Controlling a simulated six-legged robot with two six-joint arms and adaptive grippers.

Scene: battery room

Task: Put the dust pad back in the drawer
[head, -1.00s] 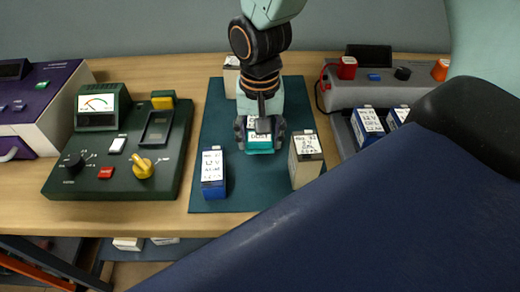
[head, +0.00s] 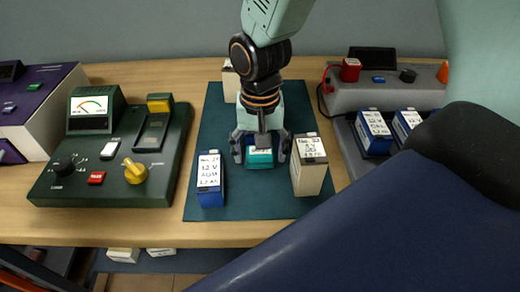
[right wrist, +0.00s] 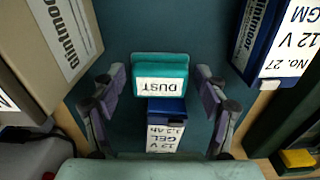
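The dust pad (head: 259,160) is a small teal block with a white label, on the dark green mat (head: 240,207). Its DUST label reads clearly in the right wrist view (right wrist: 160,72). My right gripper (head: 261,155) points down over it, with one finger on each side. In the right wrist view the fingers (right wrist: 160,80) are open, with a narrow gap at each side of the pad. A blue GEL battery (right wrist: 165,112) is right beside or under the pad; I cannot tell which. My left gripper is not in view. I cannot make out a drawer.
A blue battery (head: 210,180) stands left of the pad and a beige one (head: 309,166) close on its right. A green tester (head: 112,160) is further left. A grey charger (head: 385,92) with blue batteries (head: 374,132) is at right.

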